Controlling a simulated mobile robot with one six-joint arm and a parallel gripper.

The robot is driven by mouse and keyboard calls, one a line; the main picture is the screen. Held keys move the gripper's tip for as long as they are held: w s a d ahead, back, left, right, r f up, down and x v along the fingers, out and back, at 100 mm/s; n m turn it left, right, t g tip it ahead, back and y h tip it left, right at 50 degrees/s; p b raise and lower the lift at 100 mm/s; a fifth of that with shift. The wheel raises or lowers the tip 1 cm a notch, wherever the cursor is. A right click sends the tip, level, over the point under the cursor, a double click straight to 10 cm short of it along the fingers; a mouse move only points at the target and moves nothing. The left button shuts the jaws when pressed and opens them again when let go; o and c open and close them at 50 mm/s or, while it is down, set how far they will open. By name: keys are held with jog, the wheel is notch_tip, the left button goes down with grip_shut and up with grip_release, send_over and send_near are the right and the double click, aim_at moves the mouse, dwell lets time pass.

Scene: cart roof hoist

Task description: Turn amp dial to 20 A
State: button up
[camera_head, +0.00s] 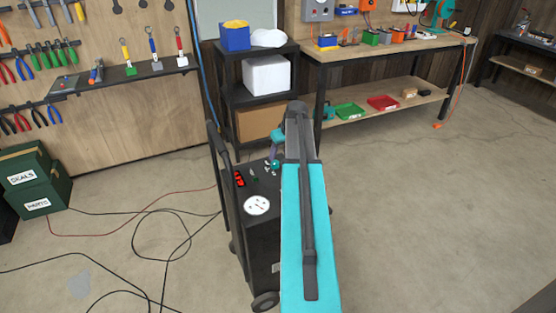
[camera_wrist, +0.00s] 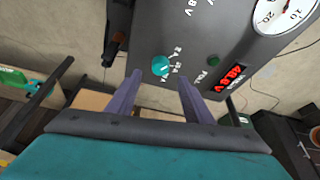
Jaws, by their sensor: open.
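The amp dial (camera_wrist: 161,66) is a round teal knob with a light pointer mark, on the dark panel of the cart (camera_head: 262,220). White labels ending in A surround it, too blurred to read surely. My gripper (camera_wrist: 160,77) is open, with its two purple fingers apart. In the wrist view the dial appears between and just beyond the fingertips. I cannot tell whether they touch it. In the head view my gripper (camera_head: 273,153) is above the cart's top, and my teal arm covers the cart's right side.
The panel also has a white round gauge (camera_head: 256,205), a red digital display (camera_wrist: 229,76) and a green button (camera_wrist: 213,60). The cart's handle (camera_head: 217,155) rises at its left. A shelf (camera_head: 236,103) and a workbench (camera_head: 430,97) stand behind. Cables lie on the floor at left.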

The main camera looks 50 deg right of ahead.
aim_at(276, 163)
jog(key=shift+p+x, duration=0.4)
jog(key=shift+x, duration=3.15)
